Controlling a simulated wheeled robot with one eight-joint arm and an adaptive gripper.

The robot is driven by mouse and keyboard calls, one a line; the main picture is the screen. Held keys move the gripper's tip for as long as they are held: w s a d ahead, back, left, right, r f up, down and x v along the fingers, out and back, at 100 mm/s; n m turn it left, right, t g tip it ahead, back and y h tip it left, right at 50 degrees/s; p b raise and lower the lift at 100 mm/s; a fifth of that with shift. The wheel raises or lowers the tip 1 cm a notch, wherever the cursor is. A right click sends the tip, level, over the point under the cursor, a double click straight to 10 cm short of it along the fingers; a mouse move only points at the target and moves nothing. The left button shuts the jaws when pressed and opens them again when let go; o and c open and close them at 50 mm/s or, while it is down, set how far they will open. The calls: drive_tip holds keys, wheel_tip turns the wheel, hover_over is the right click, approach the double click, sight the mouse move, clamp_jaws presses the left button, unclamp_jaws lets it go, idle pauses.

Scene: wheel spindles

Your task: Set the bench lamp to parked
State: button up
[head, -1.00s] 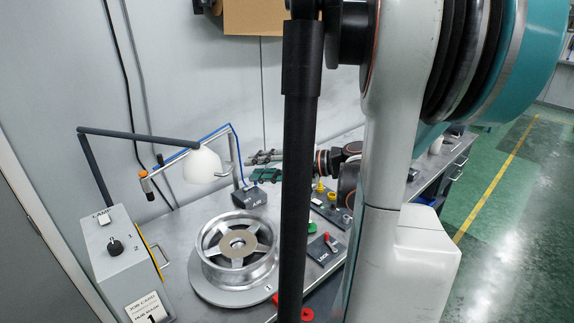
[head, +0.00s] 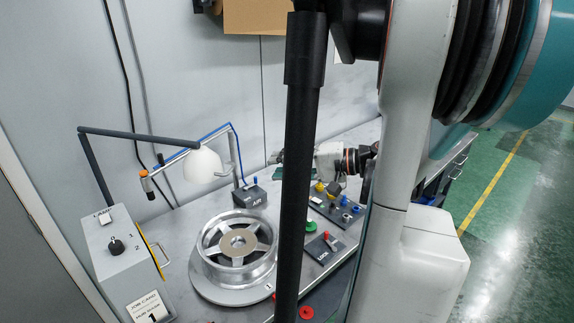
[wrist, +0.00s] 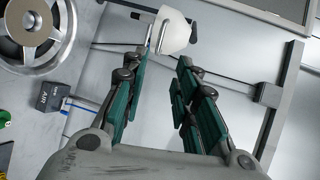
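The bench lamp has a white shade (head: 203,165) hanging from a dark jointed arm (head: 140,136) above the left of the bench. The shade also shows at the top of the wrist view (wrist: 172,32). A grey lamp box (head: 125,250) marked LAMP, with a black knob (head: 116,247) and the numbers 1 and 2, stands at the front left. My gripper (wrist: 166,60) is open and empty, its green-padded fingers apart and pointing toward the shade in the wrist view.
A silver wheel (head: 237,250) lies on a round plate in mid-bench. An AIR box (head: 250,196) stands behind it. A LOCK panel (head: 324,247) and a panel with coloured knobs (head: 337,208) are to the right. A grey wall backs the bench.

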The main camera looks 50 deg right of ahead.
drive_tip(key=shift+s+d+r, duration=0.1)
drive_tip(key=shift+s+d, duration=0.05)
drive_tip(key=shift+s, duration=0.25)
